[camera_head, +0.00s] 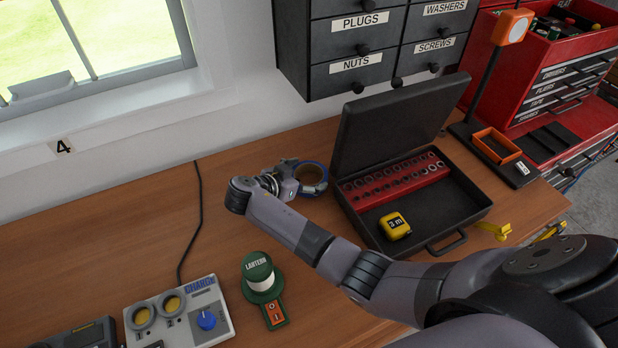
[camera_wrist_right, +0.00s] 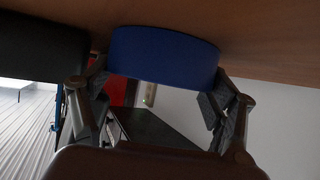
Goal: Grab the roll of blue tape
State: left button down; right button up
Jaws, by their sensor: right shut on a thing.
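The roll of blue tape (camera_head: 325,179) is a ring with a blue outer face, at the back of the wooden workbench, just left of the black toolbox. In the right wrist view its blue side (camera_wrist_right: 163,54) spans between the two fingers. My right gripper (camera_head: 291,180) is shut on the roll, with fingers on either side of it in the wrist view (camera_wrist_right: 160,88). The gripper partly hides the roll's left side in the head view. I cannot tell whether the roll touches the bench. My left gripper is not in view.
The open black toolbox (camera_head: 458,208) holds red-racked sockets and a yellow tape measure (camera_head: 395,226). A green lantern (camera_head: 259,272) and a charger (camera_head: 208,318) stand at the front. Drawers (camera_head: 357,43) hang above.

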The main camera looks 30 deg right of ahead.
jog(key=shift+c, duration=1.3)
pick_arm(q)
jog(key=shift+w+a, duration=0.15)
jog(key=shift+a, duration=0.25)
pick_arm(e)
jog(key=shift+r, duration=0.1)
